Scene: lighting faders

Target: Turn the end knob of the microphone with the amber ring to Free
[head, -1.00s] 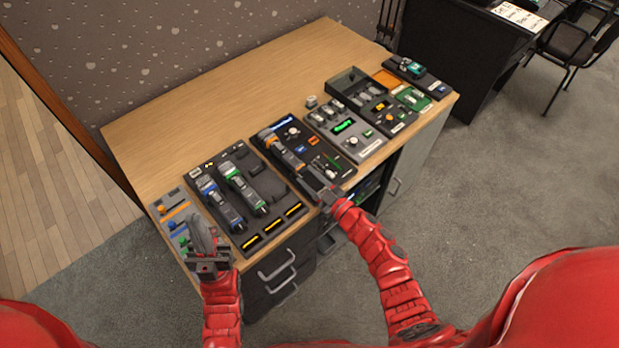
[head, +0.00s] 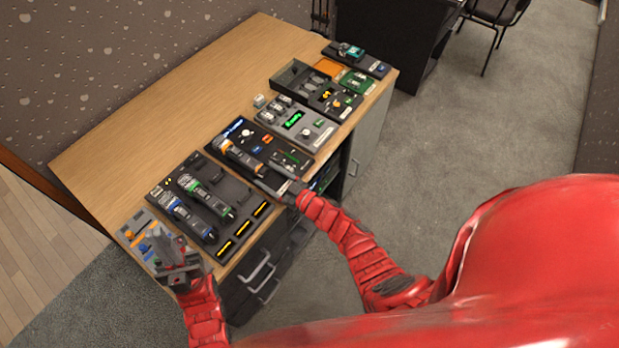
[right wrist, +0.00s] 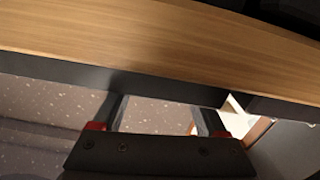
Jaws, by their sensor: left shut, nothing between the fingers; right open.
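The microphone with the amber ring (head: 240,155) lies on a dark panel (head: 222,137) in the middle of the row in the head view. Its end knob points toward the table's front edge; the knob's setting is too small to read. My right gripper (head: 284,171) is just right of that end, apparently apart from the microphone. In the right wrist view my right gripper (right wrist: 160,108) is open and empty, with the wooden table edge beyond it. My left gripper (head: 165,243) is shut and empty over the small fader panel (head: 128,233) at the left end.
A blue-ringed microphone (head: 188,217) and a green-ringed microphone (head: 206,195) lie in a dark dock left of the amber one. A grey panel with a green display (head: 318,133) and further small panels stand to the right. The back of the table (head: 170,120) is clear.

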